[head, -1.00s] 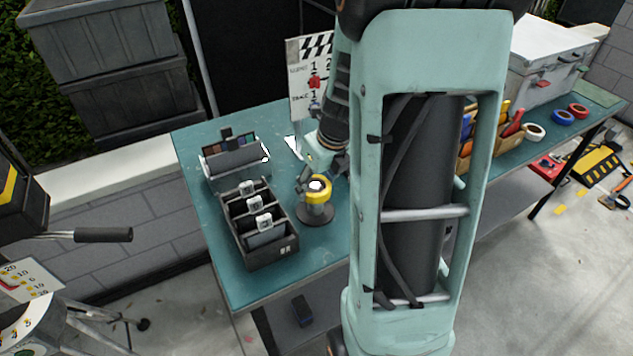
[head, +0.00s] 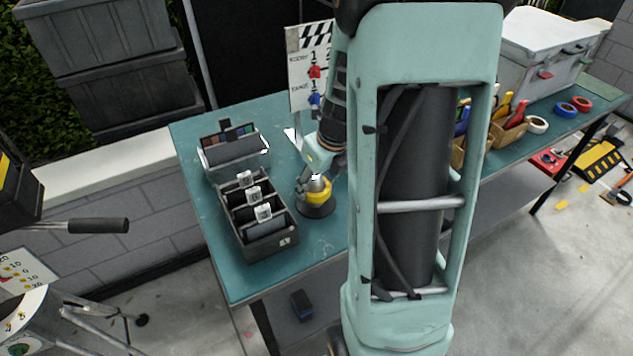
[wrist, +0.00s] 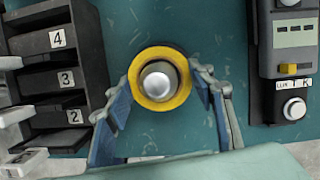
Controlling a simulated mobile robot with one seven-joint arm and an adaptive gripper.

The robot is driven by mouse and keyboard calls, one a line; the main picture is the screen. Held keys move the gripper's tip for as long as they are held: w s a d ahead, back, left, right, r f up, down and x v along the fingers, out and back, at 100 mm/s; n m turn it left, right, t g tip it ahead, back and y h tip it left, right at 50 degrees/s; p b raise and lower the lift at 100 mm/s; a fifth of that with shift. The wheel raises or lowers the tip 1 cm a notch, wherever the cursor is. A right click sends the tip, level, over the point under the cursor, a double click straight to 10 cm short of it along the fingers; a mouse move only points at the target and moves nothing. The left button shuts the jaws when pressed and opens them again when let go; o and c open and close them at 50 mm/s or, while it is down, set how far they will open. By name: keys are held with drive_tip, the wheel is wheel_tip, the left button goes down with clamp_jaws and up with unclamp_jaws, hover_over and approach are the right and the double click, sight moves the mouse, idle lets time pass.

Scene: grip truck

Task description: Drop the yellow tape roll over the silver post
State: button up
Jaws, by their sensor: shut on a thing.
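The yellow tape roll (head: 316,197) is around the silver post (head: 318,184), low down near the post's dark round base (head: 316,210). In the wrist view, the roll (wrist: 160,102) shows as a yellow ring with the post's shiny rounded top (wrist: 159,81) inside it. My gripper (wrist: 162,84) points down over the post, with one blue-padded finger on each side of the roll. The fingers are shut on the roll. My gripper (head: 319,181) partly covers the post in the head view.
A dark divided box (head: 258,225) with numbered slots stands left of the post. A colour-chart case (head: 234,150) and a clapperboard (head: 308,75) are behind. In the wrist view, a grey device (wrist: 290,60) lies at the right. Bare teal tabletop (head: 240,285) lies in front.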

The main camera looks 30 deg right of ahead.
sight(316, 193)
drive_tip(key=shift+f+b, duration=0.95)
drive_tip(key=shift+f, duration=0.55)
drive_tip(key=shift+f, duration=0.1)
drive_tip(key=o, duration=1.2)
drive_tip(key=v, duration=1.2)
